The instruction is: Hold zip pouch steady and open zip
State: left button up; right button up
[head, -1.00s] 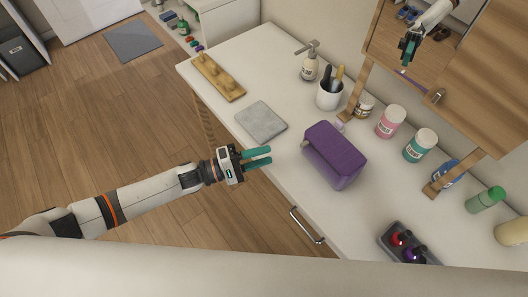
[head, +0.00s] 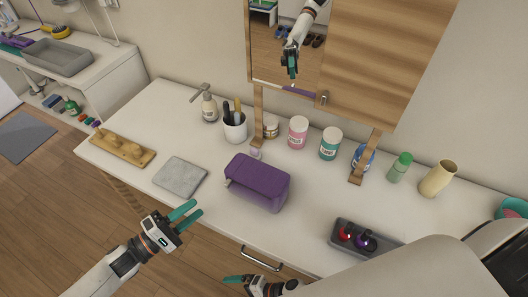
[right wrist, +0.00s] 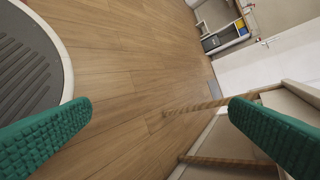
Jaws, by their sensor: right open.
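The purple zip pouch (head: 258,182) sits closed-looking on the white counter (head: 130,112) in the head view. A small pale tab shows at its left end; the zip itself is too small to make out. My left gripper (head: 198,207) is open and empty, left of the pouch and in front of the counter edge, apart from it. My right gripper (head: 226,279) shows only partly at the bottom of the head view, below the drawer handle. In the right wrist view the right gripper (right wrist: 162,108) has its green fingers wide apart, with only floor between them.
A grey stone slab (head: 180,178) and wooden tray (head: 122,150) lie left of the pouch. A brush cup (head: 235,130), soap bottle (head: 209,108) and several jars stand behind. A dark bottle tray (head: 345,248) lies right. A mirrored cabinet (head: 360,60) overhangs the back.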

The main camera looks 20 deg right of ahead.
jog(key=s+a+r+n+g+y, duration=0.2)
jog(key=s+a+r+n+g, duration=0.4)
jog(key=n, duration=0.4)
jog(key=w+r+n+g, duration=0.1)
jog(key=w+r+n, duration=0.2)
jog(key=w+r, duration=0.85)
jog(key=w+d+r+t, duration=0.1)
jog(key=w+d+r, duration=0.3)
jog(key=w+r, duration=0.5)
jog(key=w+d+r, duration=0.4)
jog(key=w+r, duration=0.3)
jog(key=r, duration=0.4)
notch_tip(320, 180, up, 4)
jog(key=d+f+n+h, duration=0.1)
jog(key=d+h, duration=0.2)
jog(key=n+h, duration=0.5)
jog(key=h, duration=0.3)
send_over(264, 177)
jog(key=f, duration=0.3)
jog(key=shift+a+t, duration=0.3)
jog(key=shift+a, duration=0.05)
jog(key=shift+d+f+n+h, duration=0.2)
jog(key=shift+d+n+h, duration=0.1)
jog(key=shift+d+h, duration=0.1)
jog(key=shift+f, duration=0.35)
notch_tip(264, 177, down, 11)
jog(key=shift+f, duration=0.1)
